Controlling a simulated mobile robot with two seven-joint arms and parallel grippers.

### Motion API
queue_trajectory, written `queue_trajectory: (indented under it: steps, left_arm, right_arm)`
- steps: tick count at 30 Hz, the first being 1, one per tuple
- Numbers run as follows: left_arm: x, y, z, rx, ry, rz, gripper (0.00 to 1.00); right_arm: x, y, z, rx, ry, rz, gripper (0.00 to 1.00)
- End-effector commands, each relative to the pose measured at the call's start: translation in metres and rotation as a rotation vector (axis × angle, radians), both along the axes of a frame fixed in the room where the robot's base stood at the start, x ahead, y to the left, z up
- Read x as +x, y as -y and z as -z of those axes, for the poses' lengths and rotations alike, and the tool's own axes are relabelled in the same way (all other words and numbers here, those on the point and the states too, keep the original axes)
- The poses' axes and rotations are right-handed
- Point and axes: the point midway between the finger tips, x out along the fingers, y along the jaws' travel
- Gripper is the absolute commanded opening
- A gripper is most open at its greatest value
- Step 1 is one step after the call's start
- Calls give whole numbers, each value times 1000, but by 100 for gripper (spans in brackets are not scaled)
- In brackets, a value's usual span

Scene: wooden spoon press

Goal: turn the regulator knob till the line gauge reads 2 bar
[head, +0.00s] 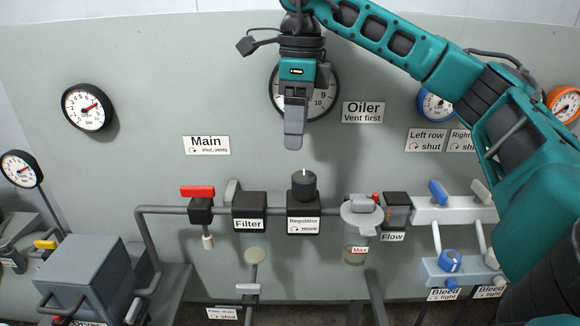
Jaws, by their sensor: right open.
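The regulator knob (303,186) is a dark cylinder with a pale mark on top. It stands on a black block labelled "Regulator". My right gripper (293,140) is open and hangs above the knob, apart from it, with its fingers pointing down. A large round gauge (326,96) on the panel behind it is mostly covered by the gripper; only numbers such as 9 and 10 show, and its needle is hidden. I cannot tell whether this is the line gauge. My left gripper is not in view.
A red-handled valve (198,191), the filter block (249,205) and the oiler bowl (361,225) flank the regulator on the pipe. Other gauges hang left (87,107) and right (432,104). My right arm crosses the upper right. Bare panel lies between gripper and knob.

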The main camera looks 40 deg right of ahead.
Motion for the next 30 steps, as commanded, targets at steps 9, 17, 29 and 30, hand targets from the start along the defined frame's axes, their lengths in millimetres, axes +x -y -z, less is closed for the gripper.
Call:
queue_trajectory:
  steps: [9,17,29,30]
  left_arm:
    - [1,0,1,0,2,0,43]
    - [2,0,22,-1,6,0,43]
    - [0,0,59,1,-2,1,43]
    - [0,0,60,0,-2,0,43]
  right_arm:
    - [-7,20,-2,-60,-3,36,76]
    - [-7,20,42,-58,-4,35,76]
    - [-7,20,106,-58,0,35,76]
    - [-7,20,109,-58,0,35,76]
